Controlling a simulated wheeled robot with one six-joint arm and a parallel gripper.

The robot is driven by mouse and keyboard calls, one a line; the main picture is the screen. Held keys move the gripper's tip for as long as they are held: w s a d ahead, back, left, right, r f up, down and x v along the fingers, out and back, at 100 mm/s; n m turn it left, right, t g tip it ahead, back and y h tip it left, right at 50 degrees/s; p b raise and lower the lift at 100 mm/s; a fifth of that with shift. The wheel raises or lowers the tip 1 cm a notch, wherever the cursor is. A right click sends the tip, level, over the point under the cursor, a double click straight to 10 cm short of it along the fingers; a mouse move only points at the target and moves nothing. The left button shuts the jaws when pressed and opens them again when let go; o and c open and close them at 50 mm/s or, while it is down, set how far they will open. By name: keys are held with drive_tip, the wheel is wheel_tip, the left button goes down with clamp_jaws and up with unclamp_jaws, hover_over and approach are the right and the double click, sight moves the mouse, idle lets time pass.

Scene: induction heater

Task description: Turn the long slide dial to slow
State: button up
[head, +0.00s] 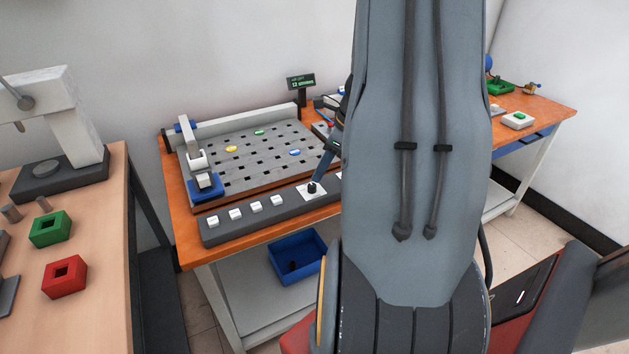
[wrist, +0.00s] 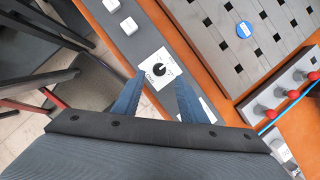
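A round black dial (wrist: 160,69) sits on a white square plate on the grey control panel, with small markings around it that are too small to read. In the head view the dial (head: 312,187) is at the right end of a row of white buttons. My gripper (wrist: 160,92) is open and empty. Its two dark blue fingers point at the dial, one low on each side, and their tips look short of the knob. In the head view my gripper (head: 319,172) hangs just above the dial; my arm hides much of the panel's right part.
The grey panel (head: 240,236) runs along the front of an orange table. Behind it lies a perforated grey plate (head: 217,160) with coloured discs. Red-knobbed levers (wrist: 277,101) stand to the right in the wrist view. A blue bin (head: 284,269) sits on the shelf below.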

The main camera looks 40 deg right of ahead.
sight(312, 185)
drive_tip(key=shift+x, duration=3.05)
drive_tip(key=shift+s, duration=0.1)
clamp_jaws()
